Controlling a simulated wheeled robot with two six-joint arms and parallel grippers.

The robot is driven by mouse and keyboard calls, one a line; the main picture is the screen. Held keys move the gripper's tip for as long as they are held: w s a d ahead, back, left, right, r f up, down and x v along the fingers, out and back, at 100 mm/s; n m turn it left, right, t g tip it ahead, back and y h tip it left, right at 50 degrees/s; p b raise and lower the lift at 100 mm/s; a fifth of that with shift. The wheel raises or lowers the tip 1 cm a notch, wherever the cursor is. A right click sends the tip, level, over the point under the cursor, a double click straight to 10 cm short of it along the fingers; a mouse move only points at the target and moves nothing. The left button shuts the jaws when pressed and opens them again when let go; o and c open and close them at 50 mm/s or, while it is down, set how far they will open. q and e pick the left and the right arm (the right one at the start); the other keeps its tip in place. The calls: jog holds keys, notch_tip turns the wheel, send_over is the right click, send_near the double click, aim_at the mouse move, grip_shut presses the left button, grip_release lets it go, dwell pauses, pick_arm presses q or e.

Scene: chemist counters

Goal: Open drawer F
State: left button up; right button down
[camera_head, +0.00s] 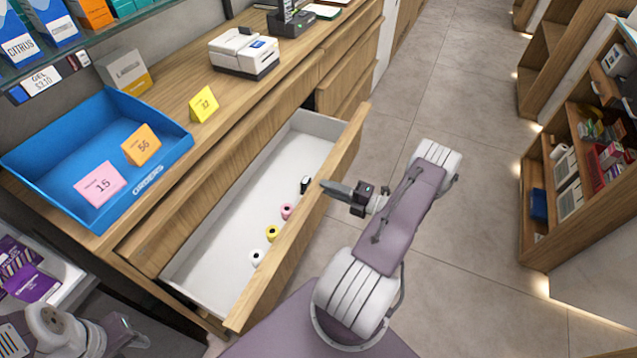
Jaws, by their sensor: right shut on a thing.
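A wooden drawer (300,215) with a white inside stands pulled well out from the counter. No letter on its front is readable from here. My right gripper (338,190) is at the top edge of the drawer front, towards its far end, and is shut on it. The exact grip point is partly hidden by the gripper. My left gripper (128,335) is low at the bottom left, away from the drawer, and its jaws are too unclear to read.
Small rolls, including a pink one (287,211) and a white one (257,258), lie inside the drawer. On the counter are a blue tray (75,135) with number cards, a yellow card (204,104) and a white printer (243,52). Shelves (580,150) stand right, across clear floor.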

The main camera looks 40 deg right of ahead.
jog(key=shift+s, duration=0.3)
jog(key=c, duration=1.4)
grip_release()
jog(key=shift+d, duration=0.1)
jog(key=shift+o, duration=0.2)
jog(key=v, duration=0.9)
jog(key=shift+p, duration=0.35)
